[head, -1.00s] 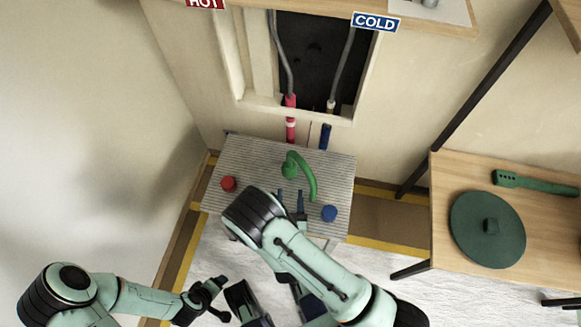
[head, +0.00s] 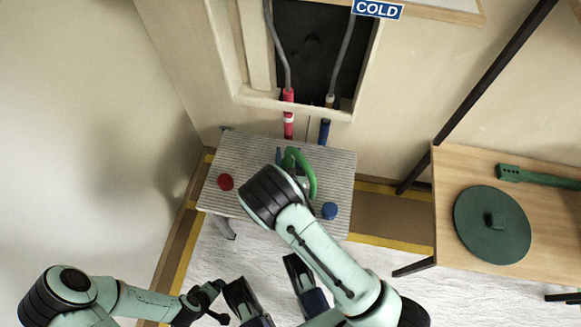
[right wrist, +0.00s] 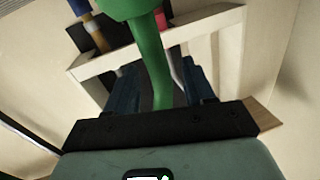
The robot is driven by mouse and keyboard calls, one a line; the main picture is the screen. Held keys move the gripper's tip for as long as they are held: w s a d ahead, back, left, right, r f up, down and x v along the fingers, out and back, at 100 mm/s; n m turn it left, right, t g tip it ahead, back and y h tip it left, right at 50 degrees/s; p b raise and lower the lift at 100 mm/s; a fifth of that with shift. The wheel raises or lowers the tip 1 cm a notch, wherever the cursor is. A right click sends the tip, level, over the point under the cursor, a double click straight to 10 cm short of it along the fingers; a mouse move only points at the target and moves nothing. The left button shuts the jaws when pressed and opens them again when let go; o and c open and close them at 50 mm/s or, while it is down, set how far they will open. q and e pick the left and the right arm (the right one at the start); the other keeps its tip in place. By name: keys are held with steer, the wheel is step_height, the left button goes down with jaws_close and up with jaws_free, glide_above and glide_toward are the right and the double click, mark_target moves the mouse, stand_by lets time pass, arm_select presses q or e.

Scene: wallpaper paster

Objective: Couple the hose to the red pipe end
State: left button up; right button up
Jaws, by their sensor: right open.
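The red pipe end (head: 288,128) stands at the lower edge of the wall opening, behind the ribbed counter. A grey hose (head: 281,55) hangs in the opening and comes down to a red fitting (head: 288,96) directly above that pipe; I cannot tell whether they are joined. My right gripper (head: 288,158) is open over the counter, at the green tap. In the right wrist view the green tap (right wrist: 150,55) shows between its fingers, which are apart. My left gripper (head: 206,300) is low at the left, away from the counter; its jaw state is unclear.
The ribbed counter (head: 230,155) carries a red knob (head: 225,182) and a blue knob (head: 330,211). A blue pipe (head: 324,131) and a second grey hose (head: 343,60) are right of the red pipe. A wooden table (head: 450,165) with a green disc (head: 491,225) stands right.

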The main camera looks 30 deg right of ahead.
steer(key=shift+w+d, duration=0.25)
steer(key=shift+w, duration=0.35)
jaws_close()
arm_select(q)
steer(key=shift+s+f, duration=0.25)
steer(key=shift+s, duration=0.05)
arm_select(e)
steer(key=shift+r, duration=0.1)
